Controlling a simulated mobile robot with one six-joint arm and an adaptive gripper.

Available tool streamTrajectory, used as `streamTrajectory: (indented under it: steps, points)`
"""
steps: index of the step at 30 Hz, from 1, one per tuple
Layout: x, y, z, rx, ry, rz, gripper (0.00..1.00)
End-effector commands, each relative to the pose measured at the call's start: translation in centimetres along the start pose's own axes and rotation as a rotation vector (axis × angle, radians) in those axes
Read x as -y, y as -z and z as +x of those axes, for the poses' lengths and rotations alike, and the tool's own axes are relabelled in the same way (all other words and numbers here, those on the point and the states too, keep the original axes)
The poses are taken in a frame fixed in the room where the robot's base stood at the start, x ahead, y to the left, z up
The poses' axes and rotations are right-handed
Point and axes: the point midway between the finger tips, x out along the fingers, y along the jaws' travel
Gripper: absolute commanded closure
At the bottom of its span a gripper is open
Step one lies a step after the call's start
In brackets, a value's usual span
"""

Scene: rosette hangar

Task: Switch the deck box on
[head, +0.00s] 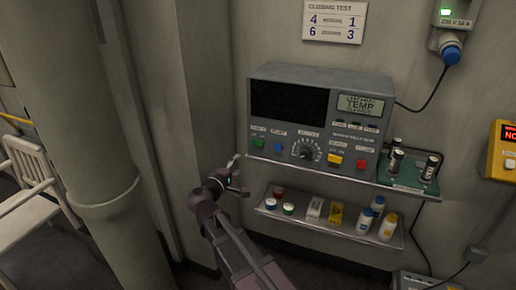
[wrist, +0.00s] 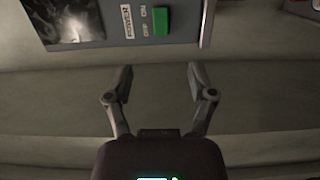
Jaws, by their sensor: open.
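The deck box (head: 290,125) is a grey instrument on a wall shelf, with a dark window, a small display reading TEMP, a dial and coloured buttons along its lower front. Its green switch (head: 259,143) is at the lower left of the front. In the wrist view the green switch (wrist: 160,21) shows near the top, beside a label with ON and OFF marks. My gripper (head: 240,176) is below and left of the box's lower left corner. In the wrist view my gripper (wrist: 158,76) has its fingers apart, with nothing between them, clear of the switch.
A lower shelf (head: 330,226) holds several small jars, boxes and bottles, right of my gripper. A green battery holder (head: 408,178) stands right of the box. A wall socket with a blue plug (head: 452,54) is at upper right. A thick column (head: 85,110) stands left.

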Motion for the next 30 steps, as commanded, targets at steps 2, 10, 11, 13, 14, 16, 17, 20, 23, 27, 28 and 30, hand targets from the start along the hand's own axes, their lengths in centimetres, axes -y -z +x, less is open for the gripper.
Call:
streamTrajectory:
  steps: [2,10,11,13,14,16,17,20,23,27,28,30]
  points:
    - [0.0,0.0,0.0,0.001,0.001,0.0,0.29]
    - [0.0,0.0,0.7,0.001,0.002,0.001,0.29]
    - [0.0,0.0,0.8,0.001,0.002,0.001,0.29]
    - [0.0,0.0,1.4,0.002,0.002,0.001,0.29]
    - [0.0,0.0,1.7,0.003,0.002,0.001,0.29]
    - [0.0,0.0,2.4,0.004,0.002,0.001,0.29]
    - [0.0,0.0,2.8,0.003,0.002,0.001,0.29]
    - [0.1,0.0,4.2,0.004,0.002,0.001,0.29]
    - [0.1,0.1,5.7,0.003,0.002,0.001,0.29]
    - [0.1,0.1,7.8,0.003,0.002,0.001,0.29]
    - [0.1,0.1,8.3,0.003,0.002,0.001,0.29]
    - [0.1,0.0,9.4,0.004,0.002,0.001,0.29]
